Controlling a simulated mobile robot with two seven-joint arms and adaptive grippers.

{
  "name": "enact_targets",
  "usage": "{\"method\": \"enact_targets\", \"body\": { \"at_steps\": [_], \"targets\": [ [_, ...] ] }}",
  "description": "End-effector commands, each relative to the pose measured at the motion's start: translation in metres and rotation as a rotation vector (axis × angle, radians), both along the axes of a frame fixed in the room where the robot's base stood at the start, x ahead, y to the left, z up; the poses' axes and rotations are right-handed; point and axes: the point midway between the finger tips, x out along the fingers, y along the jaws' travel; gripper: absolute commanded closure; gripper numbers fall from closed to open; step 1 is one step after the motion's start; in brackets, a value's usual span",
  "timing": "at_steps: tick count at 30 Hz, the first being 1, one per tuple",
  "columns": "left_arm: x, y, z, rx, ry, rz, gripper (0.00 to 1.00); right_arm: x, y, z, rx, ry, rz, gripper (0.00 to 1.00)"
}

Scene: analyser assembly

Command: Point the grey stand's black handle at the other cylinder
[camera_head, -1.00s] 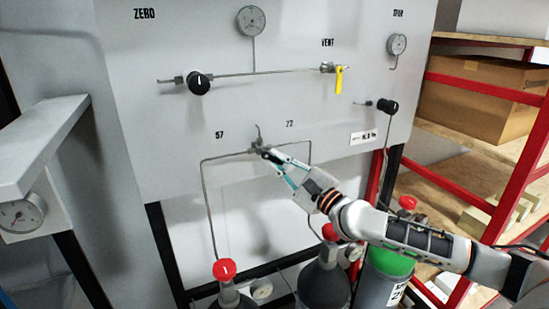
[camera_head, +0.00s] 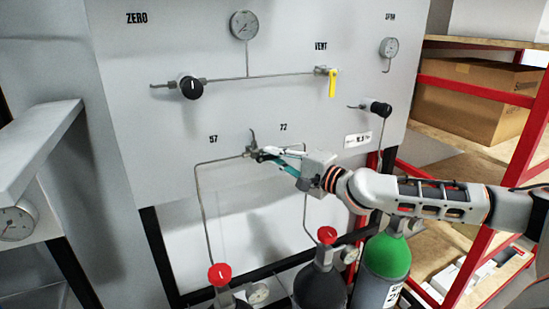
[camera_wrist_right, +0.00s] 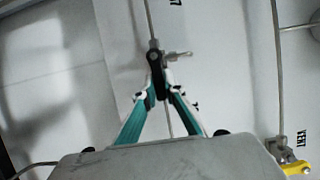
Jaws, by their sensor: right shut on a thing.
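The grey stand (camera_head: 180,120) has a small metal valve (camera_head: 250,149) between the labels 57 and 72. Its black handle (camera_head: 261,156) points right, slightly down, toward the 72 side. My right gripper (camera_head: 264,155) is shut on this handle; the wrist view shows the black handle (camera_wrist_right: 155,62) between the fingertips (camera_wrist_right: 158,92). One tube runs from the valve down to the left cylinder's red cap (camera_head: 219,274); on the right a tube drops toward the dark cylinder (camera_head: 320,289), partly behind my gripper. My left gripper is not in view.
Above are a black knob (camera_head: 191,88), a yellow vent lever (camera_head: 332,84) and a gauge (camera_head: 244,25). Another black knob (camera_head: 381,109) sits to the right. A green-topped cylinder (camera_head: 387,256) stands below my arm. A red-framed shelf (camera_head: 480,89) with a carton (camera_head: 475,95) is at right.

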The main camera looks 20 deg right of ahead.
Motion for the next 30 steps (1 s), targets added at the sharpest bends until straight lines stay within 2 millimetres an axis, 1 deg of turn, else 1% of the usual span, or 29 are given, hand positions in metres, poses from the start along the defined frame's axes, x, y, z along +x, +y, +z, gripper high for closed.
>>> {"method": "enact_targets", "body": {
  "at_steps": [14,15,17,26,30],
  "targets": [
    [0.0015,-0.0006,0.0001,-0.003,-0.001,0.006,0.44,-0.0004,0.0017,0.0013,-0.014,-0.002,0.003,1.00],
    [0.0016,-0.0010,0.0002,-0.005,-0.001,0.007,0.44,-0.0004,0.0018,0.0013,-0.014,-0.002,0.004,0.87],
    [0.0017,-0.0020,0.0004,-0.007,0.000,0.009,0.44,-0.0004,0.0018,0.0014,-0.014,-0.002,0.003,0.72],
    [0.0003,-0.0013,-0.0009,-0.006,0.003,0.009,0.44,-0.0002,0.0010,0.0010,-0.013,-0.001,0.002,0.72],
    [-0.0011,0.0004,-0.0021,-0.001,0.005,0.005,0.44,-0.0053,-0.0019,0.0006,-0.013,0.000,0.001,0.72]
  ]
}}
